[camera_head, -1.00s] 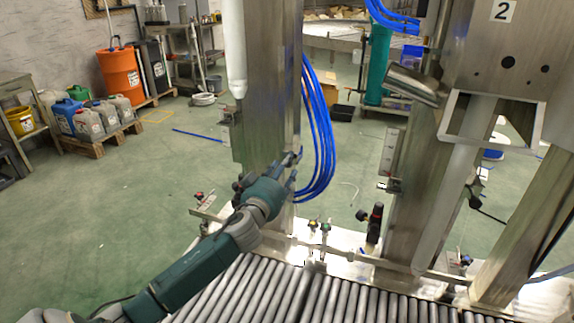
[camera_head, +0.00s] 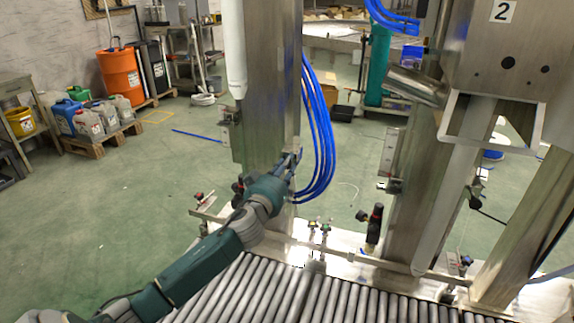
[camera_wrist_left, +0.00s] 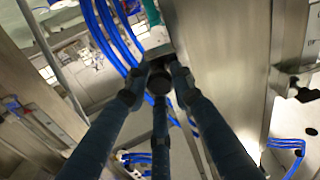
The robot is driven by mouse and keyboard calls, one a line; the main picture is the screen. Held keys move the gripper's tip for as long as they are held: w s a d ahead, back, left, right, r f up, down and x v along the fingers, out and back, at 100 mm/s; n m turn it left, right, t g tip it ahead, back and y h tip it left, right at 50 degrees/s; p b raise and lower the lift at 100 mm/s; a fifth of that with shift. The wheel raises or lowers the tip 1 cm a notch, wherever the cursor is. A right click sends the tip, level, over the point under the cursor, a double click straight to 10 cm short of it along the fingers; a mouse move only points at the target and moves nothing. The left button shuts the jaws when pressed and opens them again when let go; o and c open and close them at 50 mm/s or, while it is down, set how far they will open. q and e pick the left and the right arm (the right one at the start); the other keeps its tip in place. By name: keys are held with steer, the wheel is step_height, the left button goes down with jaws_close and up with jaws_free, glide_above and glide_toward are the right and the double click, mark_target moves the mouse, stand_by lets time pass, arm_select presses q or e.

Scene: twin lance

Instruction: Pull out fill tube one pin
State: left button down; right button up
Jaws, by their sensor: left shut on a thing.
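My left gripper (camera_head: 292,162) is at the side of the steel column (camera_head: 270,75), just left of the hanging blue hoses. In the left wrist view the gripper's (camera_wrist_left: 160,72) three dark fingers close around a dark round knob (camera_wrist_left: 160,83), which looks like the pin. The knob sits at a small metal block beside the column. In the head view the fingers and my wrist hide the pin. A white fill tube (camera_head: 235,45) hangs upright on the column's left side. My right gripper is not in view.
Blue hoses (camera_head: 323,140) loop down close to the right of my left gripper. A roller conveyor (camera_head: 270,290) lies below my arm. A second steel column (camera_head: 412,190) stands to the right. Valves with small knobs line the conveyor's far edge. The green floor at left is open.

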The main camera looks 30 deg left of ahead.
arm_select(q)
steer(key=shift+v, duration=0.9)
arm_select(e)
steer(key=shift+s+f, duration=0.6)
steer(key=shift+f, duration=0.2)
arm_select(q)
steer(key=shift+f, duration=0.15)
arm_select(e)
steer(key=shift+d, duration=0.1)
arm_select(q)
steer(key=c, duration=1.5)
jaws_free()
steer(key=shift+s, duration=0.1)
steer(key=shift+o, duration=0.2)
steer(key=shift+s, duration=0.15)
steer(key=v, duration=1.1)
steer(key=shift+s, duration=0.4)
